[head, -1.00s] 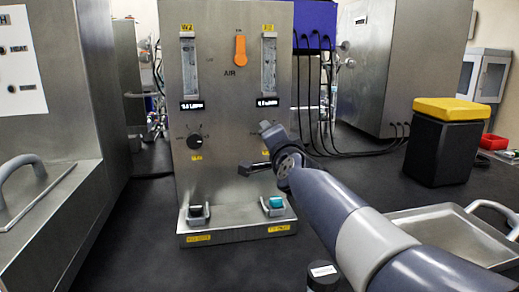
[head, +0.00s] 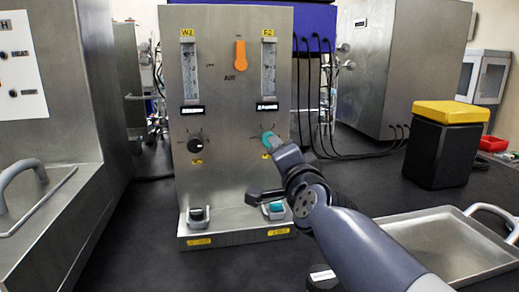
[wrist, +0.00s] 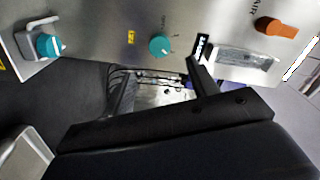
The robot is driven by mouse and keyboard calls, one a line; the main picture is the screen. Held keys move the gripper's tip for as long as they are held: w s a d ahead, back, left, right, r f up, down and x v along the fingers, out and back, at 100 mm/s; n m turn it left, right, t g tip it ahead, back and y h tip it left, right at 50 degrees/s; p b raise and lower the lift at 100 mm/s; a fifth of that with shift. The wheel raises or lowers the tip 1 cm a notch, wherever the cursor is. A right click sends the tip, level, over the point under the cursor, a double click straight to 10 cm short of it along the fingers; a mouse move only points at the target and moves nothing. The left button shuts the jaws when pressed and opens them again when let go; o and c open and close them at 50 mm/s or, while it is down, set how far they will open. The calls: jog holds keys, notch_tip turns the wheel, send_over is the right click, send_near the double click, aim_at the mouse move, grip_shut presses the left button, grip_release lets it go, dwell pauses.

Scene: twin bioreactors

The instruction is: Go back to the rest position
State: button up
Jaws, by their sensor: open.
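My gripper (head: 264,196) is open and empty, in front of the lower right part of the steel air panel (head: 225,200). Its dark finger also shows in the wrist view (wrist: 203,75). The right teal knob (head: 268,138) shows just above my wrist and is clear of the fingers; it also shows in the wrist view (wrist: 160,46). A teal-topped switch (head: 274,209) on the panel's foot is partly hidden by my gripper in the head view but plain in the wrist view (wrist: 48,45).
The panel also carries a black knob (head: 195,145), an orange lever (head: 240,55) and a second foot switch (head: 198,215). A steel tray (head: 450,240) lies at right, before a black bin with a yellow lid (head: 450,112). Cables hang behind the panel.

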jog(key=w+a+n+p, duration=0.1)
jog(key=w+n+p, duration=0.3)
jog(key=n, duration=0.6)
jog(key=w+n+p, duration=0.4)
jog(key=n+p, duration=0.4)
jog(key=n, duration=0.3)
jog(key=shift+w+a+p, duration=0.3)
jog(key=shift+w+a, duration=0.05)
jog(key=shift+a, duration=0.05)
jog(key=shift+f, duration=0.1)
